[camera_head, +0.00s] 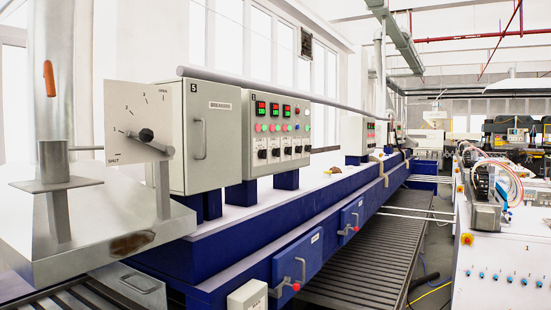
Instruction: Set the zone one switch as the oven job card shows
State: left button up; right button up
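A grey control box (270,168) stands on the blue oven frame near the picture's middle. It has three red and green displays (274,109), rows of coloured round buttons or lamps, and a bottom row of several black rotary switches. The leftmost black switch (262,154) is small; its label and pointer setting are too small to read, so I cannot tell for sure which is zone one. I cannot make out an oven job card. Neither of my grippers is in view.
A grey breaker cabinet (210,165) marked 5 stands left of the control box. A dial plate (125,100) with a black knob (146,135) and OPEN and SHUT marks is at left. Another control box (353,140) stands farther back. A slatted conveyor (375,258) runs at lower right.

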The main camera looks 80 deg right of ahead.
aim_at(262, 154)
jog(key=k+l+z, duration=0.1)
jog(key=l+z, duration=0.25)
jog(key=l, duration=0.25)
jog(key=l+z, duration=0.35)
jog(key=l, duration=0.25)
jog(key=l+z, duration=0.35)
jog(key=l, duration=0.25)
